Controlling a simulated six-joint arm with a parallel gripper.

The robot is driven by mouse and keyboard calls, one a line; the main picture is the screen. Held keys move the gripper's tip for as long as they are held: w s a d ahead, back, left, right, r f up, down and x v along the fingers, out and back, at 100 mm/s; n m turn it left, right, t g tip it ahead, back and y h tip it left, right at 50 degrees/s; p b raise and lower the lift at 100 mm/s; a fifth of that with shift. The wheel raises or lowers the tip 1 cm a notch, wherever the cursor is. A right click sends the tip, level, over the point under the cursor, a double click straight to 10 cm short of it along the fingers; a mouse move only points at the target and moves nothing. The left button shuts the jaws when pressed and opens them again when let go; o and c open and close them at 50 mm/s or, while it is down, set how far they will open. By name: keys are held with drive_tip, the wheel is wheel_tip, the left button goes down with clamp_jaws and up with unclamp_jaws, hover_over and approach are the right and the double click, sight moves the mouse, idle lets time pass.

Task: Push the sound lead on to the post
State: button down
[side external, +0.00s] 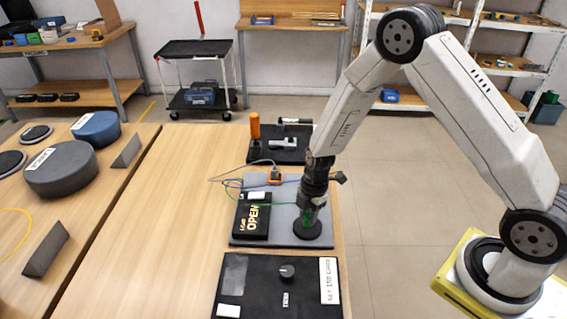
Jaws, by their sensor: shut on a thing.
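My gripper (312,212) points down over the right part of a grey board (284,240). It is shut on the end of a green lead (309,217), small and partly hidden by the fingers. The green wire runs left from the gripper across the board. A round black base (307,230) is right under the fingertips. A post there is hidden or too small to make out, so I cannot tell whether the lead touches it. A black box (252,218) with the word OPEN on it is left of the gripper. A small orange part (275,175) has wires around it.
A black panel with a knob (287,271) and a white label (329,280) lies in front. A black tray (290,157) with an orange-handled tool (255,127) is behind. The wooden table is clear to the left (170,230). Its right edge is close to the board.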

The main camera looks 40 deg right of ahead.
drive_tip(key=shift+f, duration=0.2)
drive_tip(key=shift+c, duration=1.6)
unclamp_jaws()
drive_tip(key=shift+r, duration=0.15)
drive_tip(key=shift+d+r, duration=0.2)
drive_tip(key=shift+r, duration=1.05)
drive_tip(key=shift+d+r, duration=0.2)
drive_tip(key=shift+r, duration=1)
drive_tip(key=shift+d+r, duration=0.2)
drive_tip(key=shift+r, duration=1.05)
